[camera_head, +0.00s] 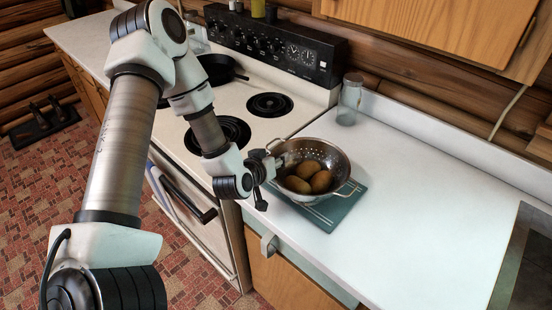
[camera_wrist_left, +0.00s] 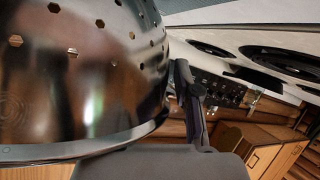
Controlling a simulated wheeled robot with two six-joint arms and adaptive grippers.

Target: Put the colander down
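A shiny metal colander (camera_head: 335,157) holds several brown potatoes (camera_head: 311,169). It stands upright over a teal board (camera_head: 334,212) on the white counter and appears to rest on it; its base is hidden. My left gripper (camera_head: 272,178) is at the colander's left side, by its rim. In the left wrist view the colander (camera_wrist_left: 85,85) fills the left part, and one dark finger (camera_wrist_left: 190,105) is close beside its wall. The other finger is hidden there, so I cannot tell whether the gripper holds the rim or handle. My right gripper is not in view.
The white stove (camera_head: 255,130) with black burners and a pan (camera_head: 222,68) is left of the counter. A glass jar (camera_head: 350,100) stands behind the colander.

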